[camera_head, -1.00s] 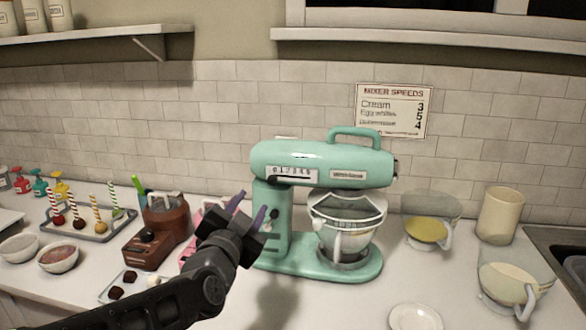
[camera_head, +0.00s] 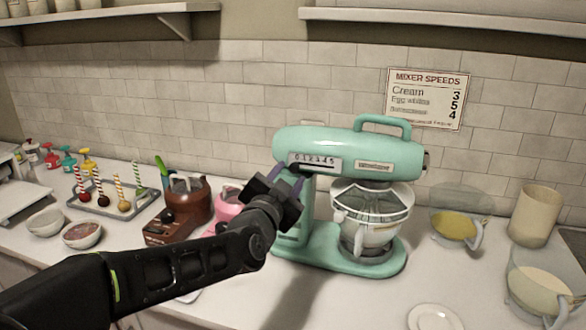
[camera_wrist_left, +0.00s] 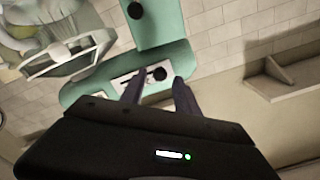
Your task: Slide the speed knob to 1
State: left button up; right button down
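The teal stand mixer (camera_head: 350,150) stands on the counter against the tiled wall. Its side has a pale speed scale plate (camera_head: 315,160) with a row of numbers and a dark slot. In the left wrist view, the dark round speed knob (camera_wrist_left: 159,73) is at the plate, just beyond and between my fingertips. I cannot tell which number it points to. My left gripper (camera_head: 289,178) is in front of the plate's left end, fingers apart; it also shows in the left wrist view (camera_wrist_left: 158,86). No grip on the knob is visible. My right gripper is not in view.
A glass bowl (camera_head: 370,225) hangs under the mixer head. A second black knob (camera_wrist_left: 135,10) is on the mixer's column. A pink item (camera_head: 228,205) and a brown pot (camera_head: 187,200) are near my left arm. A speed sign (camera_head: 428,97) hangs behind.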

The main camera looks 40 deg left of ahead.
aim_at(294, 170)
pick_arm(q)
jog(key=shift+x, duration=1.85)
grip_shut()
